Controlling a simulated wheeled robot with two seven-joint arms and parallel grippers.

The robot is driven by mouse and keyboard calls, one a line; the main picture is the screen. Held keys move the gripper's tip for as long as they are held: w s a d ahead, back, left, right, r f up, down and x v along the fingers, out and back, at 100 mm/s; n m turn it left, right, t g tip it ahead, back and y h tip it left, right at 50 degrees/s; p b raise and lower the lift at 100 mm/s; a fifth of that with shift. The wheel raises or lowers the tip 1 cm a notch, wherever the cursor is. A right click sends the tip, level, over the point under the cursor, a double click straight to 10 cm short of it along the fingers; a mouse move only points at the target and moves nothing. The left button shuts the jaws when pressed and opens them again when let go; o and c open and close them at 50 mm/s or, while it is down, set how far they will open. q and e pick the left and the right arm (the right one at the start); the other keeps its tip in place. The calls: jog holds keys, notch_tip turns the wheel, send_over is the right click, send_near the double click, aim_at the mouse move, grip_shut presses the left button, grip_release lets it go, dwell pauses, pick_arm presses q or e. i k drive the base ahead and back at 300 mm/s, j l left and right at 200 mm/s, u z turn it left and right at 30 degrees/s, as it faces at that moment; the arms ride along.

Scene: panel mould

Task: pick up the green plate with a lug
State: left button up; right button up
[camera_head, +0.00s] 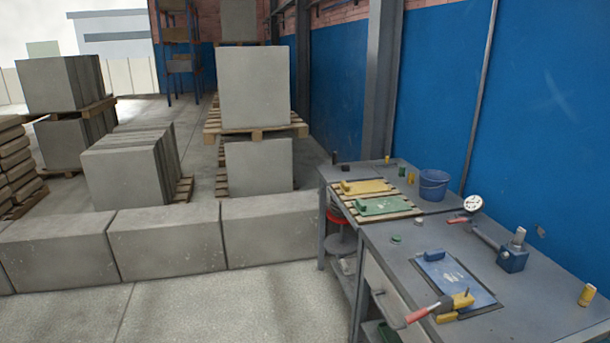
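The green plate with a lug (390,205) lies flat on a slatted wooden rack (413,212) on the far part of the grey workbench. Its small green lug stands up near its left end. A yellow plate with a lug (370,187) lies on the same rack just behind it. A blue plate with a blue lug (455,278) lies on the nearer part of the bench, on or in a dark frame. Neither of my grippers shows in the head view, and nothing is seen touching the green plate.
On the grey bench (550,310) are a red-handled yellow clamp (455,303), a dial gauge (472,203), a blue bucket (433,184), a blue block-like tool (513,255) and a yellow cylinder (587,295). Concrete blocks (165,240) line the floor left of the bench. A blue wall stands behind.

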aim_at(370, 208)
jog(key=i+j+u, duration=0.15)
jog(key=i, duration=0.9)
jog(key=i+j+u, duration=0.15)
jog(key=i, duration=0.85)
jog(key=i+z, duration=0.45)
jog(key=i+j+z, duration=0.25)
jog(key=z, duration=0.15)
jog(key=i+j+z, duration=0.3)
jog(key=z, duration=0.15)
jog(key=i+j+z, duration=0.4)
jog(key=k, duration=0.1)
